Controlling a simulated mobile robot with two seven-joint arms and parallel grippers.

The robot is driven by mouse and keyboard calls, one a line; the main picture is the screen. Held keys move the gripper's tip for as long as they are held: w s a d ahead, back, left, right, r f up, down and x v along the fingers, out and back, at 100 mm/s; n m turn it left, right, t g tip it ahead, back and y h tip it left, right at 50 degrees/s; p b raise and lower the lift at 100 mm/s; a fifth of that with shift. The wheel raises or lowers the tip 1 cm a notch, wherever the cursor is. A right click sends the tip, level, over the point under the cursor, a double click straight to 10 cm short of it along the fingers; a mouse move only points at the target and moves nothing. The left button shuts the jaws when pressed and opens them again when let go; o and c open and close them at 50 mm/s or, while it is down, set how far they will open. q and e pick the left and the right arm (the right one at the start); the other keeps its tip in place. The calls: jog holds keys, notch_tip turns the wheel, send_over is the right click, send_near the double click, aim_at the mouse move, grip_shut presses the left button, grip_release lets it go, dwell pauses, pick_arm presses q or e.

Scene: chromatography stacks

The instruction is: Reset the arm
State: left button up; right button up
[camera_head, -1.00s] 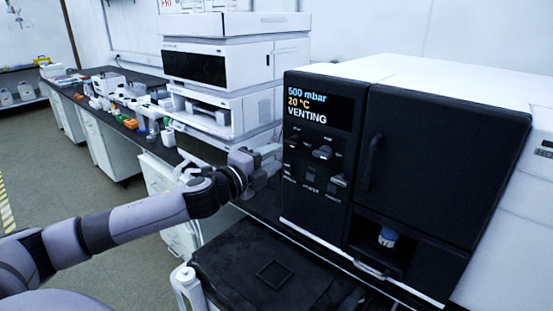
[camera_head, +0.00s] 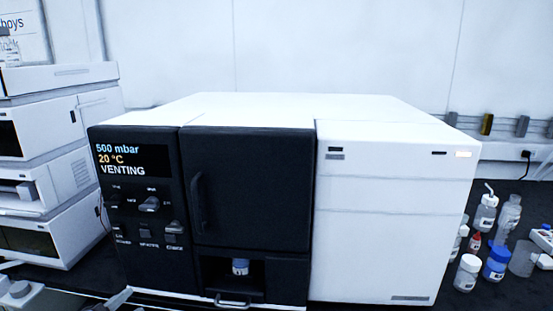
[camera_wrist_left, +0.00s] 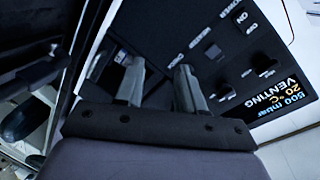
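My left gripper (camera_wrist_left: 158,70) shows in the left wrist view with its two grey fingers apart and nothing between them. Its fingers point toward the black control panel (camera_wrist_left: 225,65) of the instrument; I cannot tell whether they touch it. In the head view the panel's display (camera_head: 131,161) reads 500 mbar, 20 °C, VENTING, above several knobs and switches. A blue-capped vial (camera_head: 240,267) stands in the low recess under the closed black door (camera_head: 250,185). I cannot make out my left gripper clearly in the head view. My right gripper is in neither view.
A white stacked instrument (camera_head: 40,190) stands at the left. A white housing (camera_head: 390,220) adjoins the black front. Several bottles, one a blue-capped bottle (camera_head: 496,262), crowd the dark bench at the right.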

pick_arm(q)
jog(key=s+d+f+n+g, duration=0.1)
jog(key=s+d+f+n, duration=0.1)
jog(key=s+f, duration=0.1)
jog(key=s+d+f+n, duration=0.2)
jog(key=s+f, duration=0.1)
jog(key=f, duration=0.2)
jog(key=s+d+f+n+g, duration=0.1)
jog(key=s+d+f+n, duration=0.1)
jog(key=s+f, duration=0.2)
jog(key=shift+s+d+g, duration=0.1)
jog(key=shift+d+g, duration=0.2)
jog(key=s+d+f+n+g, duration=0.2)
jog(key=s+d+f+n, duration=0.2)
jog(key=s, duration=0.6)
notch_tip(320, 180, down, 3)
jog(key=shift+s+r+n, duration=0.15)
jog(key=shift+s+n, duration=0.05)
jog(key=shift+n, duration=0.6)
